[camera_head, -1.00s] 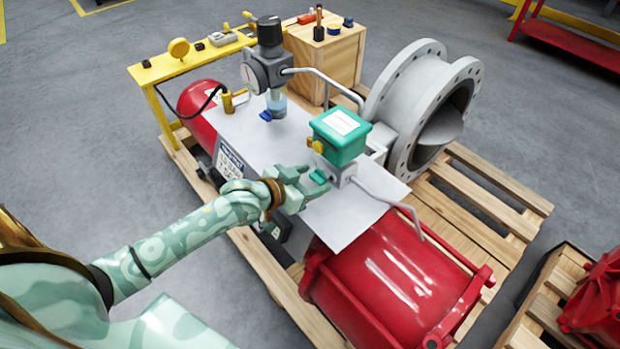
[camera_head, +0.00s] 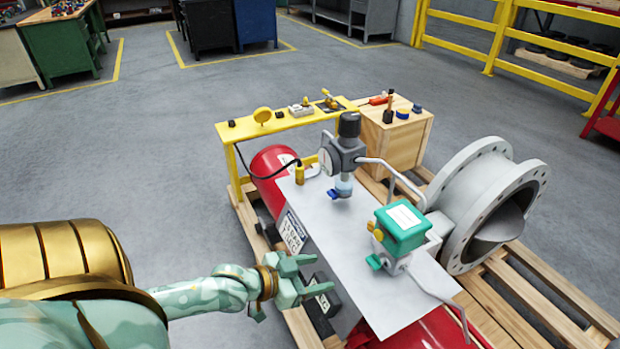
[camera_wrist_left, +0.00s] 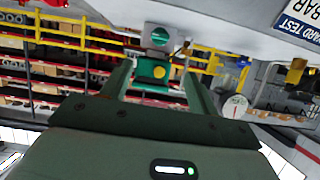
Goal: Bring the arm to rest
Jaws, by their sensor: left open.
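My left gripper (camera_head: 318,273) is open and empty beside the left edge of the grey metal plate (camera_head: 392,316). Its two fingers point right, toward the plate, with a gap between them. The teal box (camera_head: 404,228) with a white label and a yellow knob stands on the plate, to the right of and apart from the fingers. In the left wrist view, both fingers show with clear space between them, and a green part with a yellow knob (camera_wrist_left: 158,71) appears beyond. My right gripper is not in view.
A gauge unit (camera_head: 343,157) with a black cap stands on the plate. A yellow bench (camera_head: 283,121) and wooden crate (camera_head: 397,140) stand behind. A large grey flanged valve (camera_head: 490,200) is on the pallet at right. The floor (camera_head: 130,170) to the left is clear.

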